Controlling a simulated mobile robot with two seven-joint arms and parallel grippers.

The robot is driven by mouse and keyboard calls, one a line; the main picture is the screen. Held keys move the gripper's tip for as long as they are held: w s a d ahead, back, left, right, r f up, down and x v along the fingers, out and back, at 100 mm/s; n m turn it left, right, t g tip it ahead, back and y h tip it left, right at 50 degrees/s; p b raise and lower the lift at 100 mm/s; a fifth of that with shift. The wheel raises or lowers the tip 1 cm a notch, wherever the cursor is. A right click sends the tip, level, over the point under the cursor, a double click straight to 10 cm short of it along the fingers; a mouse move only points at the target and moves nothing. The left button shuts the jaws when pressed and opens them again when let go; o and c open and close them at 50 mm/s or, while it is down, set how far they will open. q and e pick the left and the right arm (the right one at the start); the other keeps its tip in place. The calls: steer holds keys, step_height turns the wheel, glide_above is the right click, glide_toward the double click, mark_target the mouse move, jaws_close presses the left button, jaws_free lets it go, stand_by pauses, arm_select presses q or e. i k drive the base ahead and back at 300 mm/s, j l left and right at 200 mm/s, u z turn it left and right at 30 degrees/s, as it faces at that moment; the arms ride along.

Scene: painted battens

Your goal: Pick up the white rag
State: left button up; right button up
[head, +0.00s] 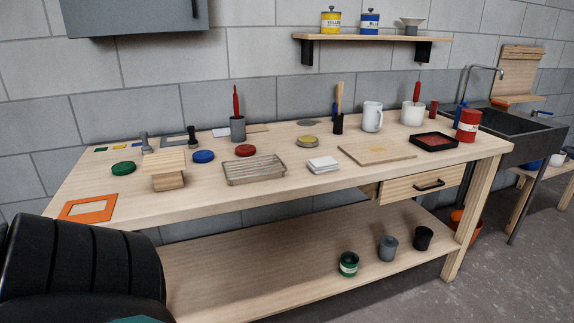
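The white rag (323,165) looks like a small, flat, folded white stack. It lies on the wooden workbench (300,150), near the front edge and right of the wire rack (254,170). Nothing covers it. Neither of my grippers shows in the head view. A large black ribbed shape, which may be part of me, fills the lower left corner and hides the bench's left front leg area.
A wooden board (377,151) lies right of the rag, and a black tray (433,142) with red inside beyond it. A brush in a dark holder (338,123) stands behind the rag. Pots and a green tin (348,264) stand on the lower shelf.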

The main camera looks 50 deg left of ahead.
mark_target(325, 164)
steer(key=u, duration=1.45)
steer(key=i+l+u, duration=0.1)
steer(key=u, duration=1)
steer(key=i+l+u, duration=0.1)
steer(key=l+u, duration=0.55)
steer(key=l, duration=0.2)
steer(key=k+l+u, duration=0.1)
steer(key=l+u, duration=0.15)
steer(key=l, duration=0.7)
